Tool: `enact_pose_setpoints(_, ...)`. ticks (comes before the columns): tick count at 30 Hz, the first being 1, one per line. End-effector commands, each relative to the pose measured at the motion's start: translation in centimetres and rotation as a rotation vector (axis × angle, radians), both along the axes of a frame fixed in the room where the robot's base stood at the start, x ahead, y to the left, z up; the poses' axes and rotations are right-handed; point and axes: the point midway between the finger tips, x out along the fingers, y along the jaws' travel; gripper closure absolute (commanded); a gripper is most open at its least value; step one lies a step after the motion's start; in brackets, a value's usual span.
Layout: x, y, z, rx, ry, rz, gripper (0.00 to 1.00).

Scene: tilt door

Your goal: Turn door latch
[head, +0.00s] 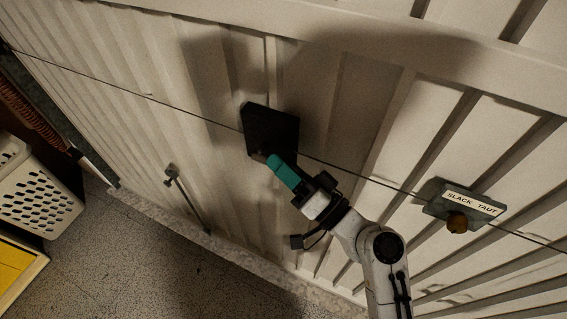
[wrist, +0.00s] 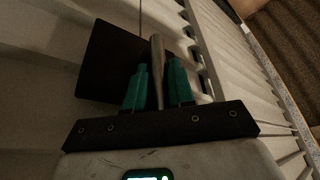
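The door (head: 120,75) is a pale ribbed panel filling most of the head view. A black square latch plate (head: 270,126) is mounted on it, and also shows in the wrist view (wrist: 105,62). A grey bar handle (wrist: 157,55) stands at the plate's right edge in the wrist view. My gripper (head: 274,160) is at the plate's lower edge. In the wrist view my gripper (wrist: 159,68) has its teal fingers on either side of the handle, with narrow gaps showing. In the head view the handle is mostly hidden by the fingers.
A thin cable runs across the door past the plate. A grey box labelled SLACK TAUT (head: 465,205) with a brown knob sits to the right. A bolt rod (head: 188,198) is lower left. A white perforated basket (head: 38,198) stands on the floor at left.

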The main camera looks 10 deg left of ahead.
Motion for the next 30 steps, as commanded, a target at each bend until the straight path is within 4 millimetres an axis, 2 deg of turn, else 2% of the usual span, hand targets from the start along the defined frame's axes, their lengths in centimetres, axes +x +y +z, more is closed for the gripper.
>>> enact_pose_setpoints(1, 0.0, 0.0, 0.0, 0.0, 0.001, -0.001, 0.87)
enact_pose_setpoints(5, 0.0, 0.0, 0.0, 0.0, 0.001, -0.001, 1.0)
enact_pose_setpoints(20, 0.0, -0.1, -0.2, 0.002, -0.001, -0.001, 1.0)
enact_pose_setpoints(30, 0.1, 0.0, -1.2, 0.061, -0.024, -0.003, 1.0)
